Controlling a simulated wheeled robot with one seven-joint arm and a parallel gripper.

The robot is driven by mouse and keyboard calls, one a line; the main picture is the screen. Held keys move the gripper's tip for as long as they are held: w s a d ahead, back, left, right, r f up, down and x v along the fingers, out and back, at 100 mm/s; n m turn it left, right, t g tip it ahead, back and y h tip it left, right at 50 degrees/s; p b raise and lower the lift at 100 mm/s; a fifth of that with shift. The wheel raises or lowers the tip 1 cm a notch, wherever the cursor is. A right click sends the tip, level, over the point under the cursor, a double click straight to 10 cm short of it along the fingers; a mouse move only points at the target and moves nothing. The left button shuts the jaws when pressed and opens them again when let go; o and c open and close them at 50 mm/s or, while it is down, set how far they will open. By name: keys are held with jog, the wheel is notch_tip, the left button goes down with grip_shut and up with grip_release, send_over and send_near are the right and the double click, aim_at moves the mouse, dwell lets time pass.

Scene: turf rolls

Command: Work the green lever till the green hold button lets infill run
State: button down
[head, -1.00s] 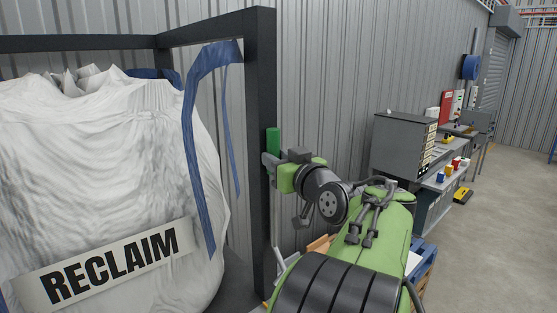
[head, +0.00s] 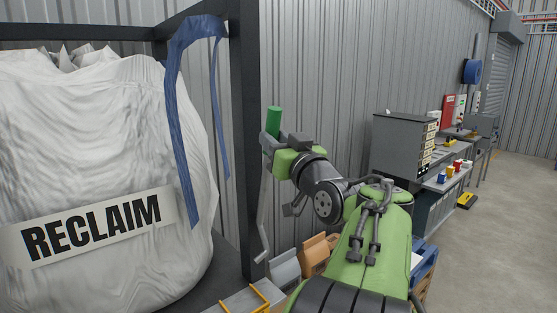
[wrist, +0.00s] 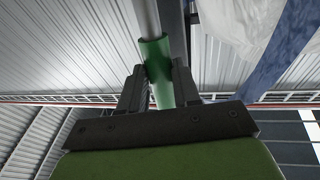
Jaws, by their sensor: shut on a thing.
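The green lever grip (head: 274,121) stands upright beside the black frame post in the head view, on a grey metal lever rod (head: 263,215) that hangs down with a bent lower end. My gripper (head: 268,143) is at the grip. In the wrist view the green grip (wrist: 158,72) sits between the two dark fingers of my gripper (wrist: 159,92), which are shut on it; the grey rod runs on from its end. I cannot make out the green hold button in either view.
A large white bag marked RECLAIM (head: 160,110) with a blue strap (head: 178,120) hangs in the black frame (head: 245,150) at left. Cardboard boxes (head: 314,255) and a yellow-railed grey platform (head: 240,298) are low near the post.

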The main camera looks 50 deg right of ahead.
jog(key=s+a+f+m+t+h+b, duration=0.1)
jog(key=s+f+t+h+b, duration=0.2)
jog(key=b, duration=1.1)
jog(key=s+f, duration=0.2)
jog(key=s, duration=0.2)
jog(key=shift+s+a+m+t+b, duration=0.3)
jog(key=shift+s+a, duration=0.05)
jog(key=shift+s, duration=0.05)
jog(key=shift+f, duration=0.1)
jog(key=c, duration=1.1)
grip_release()
jog(key=shift+c, duration=0.2)
jog(key=o, duration=0.3)
jog(key=shift+s, duration=0.1)
jog(key=shift+o, duration=0.2)
jog(key=b+v, duration=0.6)
jog(key=v, duration=0.9)
jog(key=shift+s+a+f, duration=0.15)
jog(key=shift+s, duration=0.1)
